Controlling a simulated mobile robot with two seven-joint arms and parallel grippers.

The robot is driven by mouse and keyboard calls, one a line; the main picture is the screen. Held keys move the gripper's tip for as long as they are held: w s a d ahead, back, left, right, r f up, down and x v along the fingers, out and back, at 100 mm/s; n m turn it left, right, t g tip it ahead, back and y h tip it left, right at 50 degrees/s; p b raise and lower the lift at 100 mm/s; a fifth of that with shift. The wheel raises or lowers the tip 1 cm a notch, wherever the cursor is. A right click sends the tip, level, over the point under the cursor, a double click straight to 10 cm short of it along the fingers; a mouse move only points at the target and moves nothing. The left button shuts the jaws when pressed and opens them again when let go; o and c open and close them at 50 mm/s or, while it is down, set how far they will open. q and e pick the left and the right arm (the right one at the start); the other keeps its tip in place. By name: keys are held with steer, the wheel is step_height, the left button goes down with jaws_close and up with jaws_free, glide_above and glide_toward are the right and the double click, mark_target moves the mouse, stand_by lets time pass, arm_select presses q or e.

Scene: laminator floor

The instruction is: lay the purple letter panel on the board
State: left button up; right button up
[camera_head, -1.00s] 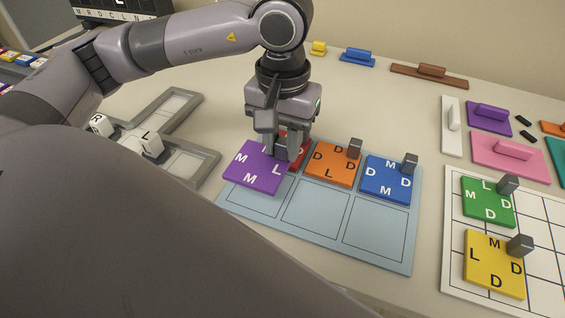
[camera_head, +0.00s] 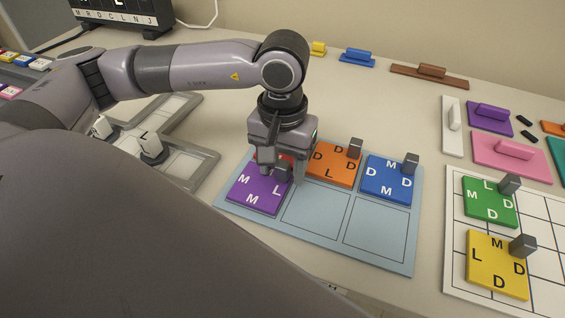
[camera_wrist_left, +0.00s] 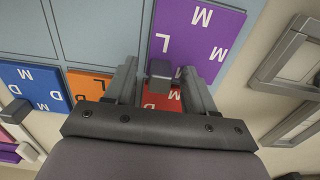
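The purple letter panel (camera_head: 258,193) lies flat on the light blue board (camera_head: 316,262), in its front left cell. In the left wrist view the purple panel (camera_wrist_left: 198,38) has a grey knob (camera_wrist_left: 160,72). My left gripper (camera_head: 277,172) is low over the panel's back edge. In the wrist view its fingers (camera_wrist_left: 160,85) stand either side of the knob, with a gap showing, so it looks open. A red panel (camera_wrist_left: 162,100) lies behind the purple one, mostly hidden by the gripper in the head view. My right gripper is out of view.
An orange panel (camera_head: 333,163) and a blue panel (camera_head: 388,180) fill the other back cells. The front middle and right cells are bare. A white grid board (camera_head: 453,270) with green and yellow panels is at right. Grey frames (camera_head: 190,160) stand at left.

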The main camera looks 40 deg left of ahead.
arm_select(q)
steer(key=shift+r, duration=0.6)
step_height(320, 180, up, 11)
steer(key=shift+p, duration=0.45)
steer(key=shift+r, duration=0.1)
